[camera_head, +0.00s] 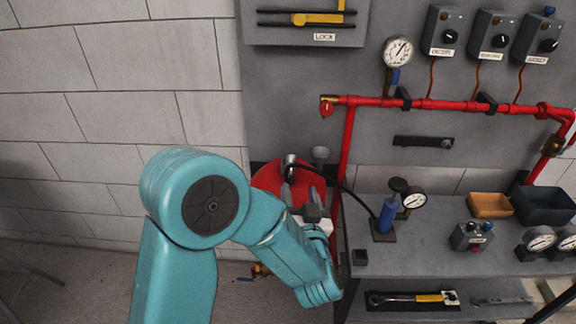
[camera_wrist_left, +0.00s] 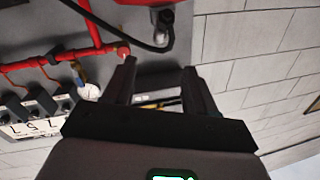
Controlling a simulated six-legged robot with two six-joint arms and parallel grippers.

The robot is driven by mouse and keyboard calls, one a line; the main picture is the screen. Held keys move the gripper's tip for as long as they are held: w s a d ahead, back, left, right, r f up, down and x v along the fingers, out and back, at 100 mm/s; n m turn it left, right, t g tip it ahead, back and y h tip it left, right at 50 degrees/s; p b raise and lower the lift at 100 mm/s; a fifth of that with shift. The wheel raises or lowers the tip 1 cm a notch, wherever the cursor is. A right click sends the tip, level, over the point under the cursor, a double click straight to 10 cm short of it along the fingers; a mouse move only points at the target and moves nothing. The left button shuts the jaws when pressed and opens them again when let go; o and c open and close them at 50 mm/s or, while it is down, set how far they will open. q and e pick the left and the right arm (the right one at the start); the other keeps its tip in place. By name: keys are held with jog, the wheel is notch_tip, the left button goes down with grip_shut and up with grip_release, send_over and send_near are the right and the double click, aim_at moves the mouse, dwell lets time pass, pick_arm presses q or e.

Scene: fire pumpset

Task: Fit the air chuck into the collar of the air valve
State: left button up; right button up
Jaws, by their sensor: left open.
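A black hose (camera_head: 347,188) runs from the blue hand pump (camera_head: 388,217) to a small metal fitting (camera_head: 290,162) by the red tank (camera_head: 265,178); this fitting looks like the air chuck. In the left wrist view the hose (camera_wrist_left: 115,36) curves up to a dark fitting (camera_wrist_left: 165,18) in front of the red tank (camera_wrist_left: 240,12). I cannot tell the air valve or its collar apart there. My left gripper (camera_head: 302,190) is in front of the tank. In the left wrist view its fingers (camera_wrist_left: 160,75) are apart with nothing held between them. My right gripper is not in view.
A red pipe (camera_head: 440,104) with a gauge (camera_head: 397,51) runs along the grey panel, its vertical leg right of my left gripper. The bench (camera_head: 450,255) holds the pump, an orange bin (camera_head: 490,205), a dark bin (camera_head: 543,204) and gauges. The wall at left is bare.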

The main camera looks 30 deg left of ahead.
aim_at(292, 163)
pick_arm(q)
jog(key=p+x, duration=0.1)
jog(key=x, duration=0.5)
jog(key=shift+w, duration=0.3)
jog(key=shift+a, duration=0.3)
jog(key=p+x, duration=0.2)
jog(key=x, duration=0.3)
jog(key=shift+a+f, duration=0.15)
jog(key=shift+s, duration=0.1)
grip_shut()
